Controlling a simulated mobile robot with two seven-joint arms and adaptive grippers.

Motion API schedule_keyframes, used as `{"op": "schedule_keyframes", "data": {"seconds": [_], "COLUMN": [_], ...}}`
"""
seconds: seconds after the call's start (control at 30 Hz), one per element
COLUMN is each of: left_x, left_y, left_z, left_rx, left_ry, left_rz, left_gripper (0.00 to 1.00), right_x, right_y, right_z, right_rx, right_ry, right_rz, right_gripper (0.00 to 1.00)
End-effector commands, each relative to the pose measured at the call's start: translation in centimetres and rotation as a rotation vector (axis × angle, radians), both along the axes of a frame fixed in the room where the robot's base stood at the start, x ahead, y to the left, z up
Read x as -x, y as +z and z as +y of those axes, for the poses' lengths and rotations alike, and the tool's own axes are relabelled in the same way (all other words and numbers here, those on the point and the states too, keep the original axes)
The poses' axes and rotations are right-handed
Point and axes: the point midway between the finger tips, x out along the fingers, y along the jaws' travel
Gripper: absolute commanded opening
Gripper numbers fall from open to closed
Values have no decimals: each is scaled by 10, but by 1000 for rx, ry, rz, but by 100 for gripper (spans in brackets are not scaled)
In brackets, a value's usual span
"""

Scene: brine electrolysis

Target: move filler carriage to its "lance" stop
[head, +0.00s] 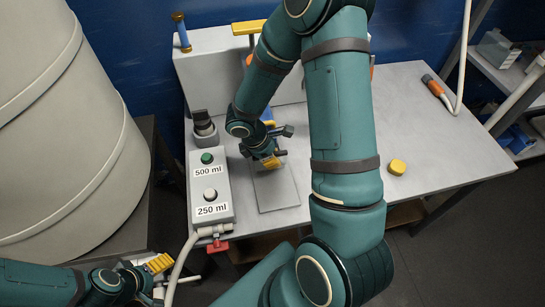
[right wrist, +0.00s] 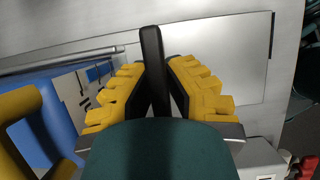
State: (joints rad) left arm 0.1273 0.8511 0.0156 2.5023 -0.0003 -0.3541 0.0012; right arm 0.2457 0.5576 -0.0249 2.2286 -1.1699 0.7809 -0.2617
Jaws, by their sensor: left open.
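My right gripper (head: 270,160) is low over the grey plate on the bench. In the right wrist view its yellow-padded fingers (right wrist: 158,88) close in on both sides of a black bar-shaped handle (right wrist: 151,50). A blue body (right wrist: 50,135) with a pale marked panel and a thick yellow loop (right wrist: 25,112) shows to the left there; it appears to be part of the filler. In the head view my right arm hides most of the filler and carriage, and no "lance" mark is readable. My left gripper (head: 160,264) is open and empty at the lower left.
A control box (head: 226,215) with "500 ml" and "250 ml" buttons stands left of the plate (head: 280,190). A red valve (head: 217,245) is at its front. A yellow knob (head: 397,167) lies on the bench at right. A large pale tank (head: 60,120) fills the left.

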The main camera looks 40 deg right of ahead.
Motion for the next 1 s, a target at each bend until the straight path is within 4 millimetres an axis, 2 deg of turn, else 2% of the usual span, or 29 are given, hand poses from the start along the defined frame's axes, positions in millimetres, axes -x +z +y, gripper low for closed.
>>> {"op": "schedule_keyframes", "data": {"seconds": [0.17,0.4,0.5,0.8,0.83,0.87,1.0], "left_x": [0,2,2,3,3,3,3], "left_y": [1,12,13,12,12,12,12], "left_z": [0,0,0,0,0,0,0], "left_rx": [0,1,1,1,1,1,1], "left_ry": [0,-1,-1,-2,-2,-1,-1], "left_rz": [0,5,6,7,7,6,6], "left_gripper": [82,82,82,82,82,82,82], "right_x": [-2,-31,-37,-40,-40,-40,-40], "right_y": [-1,0,-1,-1,-1,-1,-1], "right_z": [-1,-17,-21,-23,-23,-23,-23], "right_rx": [-1,0,0,1,0,0,1], "right_ry": [-1,-3,-2,0,0,0,-1], "right_rz": [2,1,3,-2,-2,-2,-1], "right_gripper": [0,0,0,0,22,25,25]}}
